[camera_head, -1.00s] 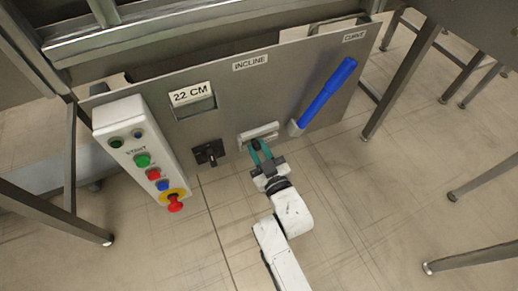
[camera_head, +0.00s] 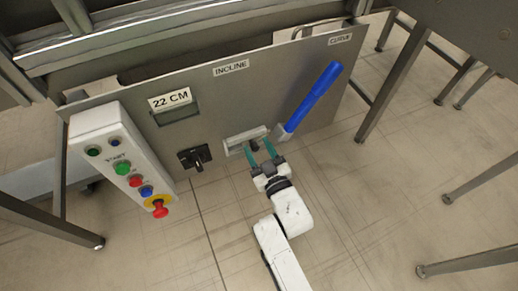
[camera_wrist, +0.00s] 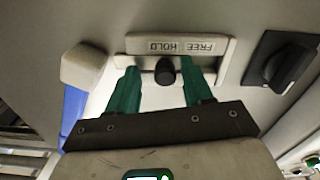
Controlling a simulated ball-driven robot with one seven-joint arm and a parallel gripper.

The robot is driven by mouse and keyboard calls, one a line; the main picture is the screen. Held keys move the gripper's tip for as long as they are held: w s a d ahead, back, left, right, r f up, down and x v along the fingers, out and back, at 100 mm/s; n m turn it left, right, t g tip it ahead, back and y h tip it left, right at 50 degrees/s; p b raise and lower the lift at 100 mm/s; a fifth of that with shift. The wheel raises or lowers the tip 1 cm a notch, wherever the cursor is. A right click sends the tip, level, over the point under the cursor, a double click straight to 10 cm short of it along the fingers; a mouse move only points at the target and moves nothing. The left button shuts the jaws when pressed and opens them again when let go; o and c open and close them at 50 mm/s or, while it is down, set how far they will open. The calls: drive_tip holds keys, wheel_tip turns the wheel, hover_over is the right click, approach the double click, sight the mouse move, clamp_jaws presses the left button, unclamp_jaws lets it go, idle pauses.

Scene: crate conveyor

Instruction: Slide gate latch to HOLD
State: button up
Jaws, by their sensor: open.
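The gate latch plate (camera_head: 236,148) is a pale strip low on the grey panel. In the wrist view, the plate (camera_wrist: 135,43) carries the words HOLD and FREE upside down, HOLD on the left. Its black knob (camera_wrist: 165,70) shows beside the HOLD word, and the knob also shows in the head view (camera_head: 255,146). My gripper (camera_head: 261,151) is open in front of the plate. Its two green fingers stand either side of the knob, with gaps visible on both sides. In the wrist view my gripper (camera_wrist: 160,82) points at the plate.
A blue-handled lever (camera_head: 315,95) stands close to the right of the latch in the head view. A black rotary switch (camera_head: 194,157) is to its left. Further left is a white button box (camera_head: 108,130) with a red stop button (camera_head: 160,210). Metal legs stand around; floor is clear.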

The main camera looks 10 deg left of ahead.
drive_tip(key=shift+s, duration=0.1)
drive_tip(key=p+v, duration=0.3)
drive_tip(key=v, duration=0.7)
drive_tip(key=shift+s+d+p, duration=0.25)
drive_tip(key=shift+p, duration=0.1)
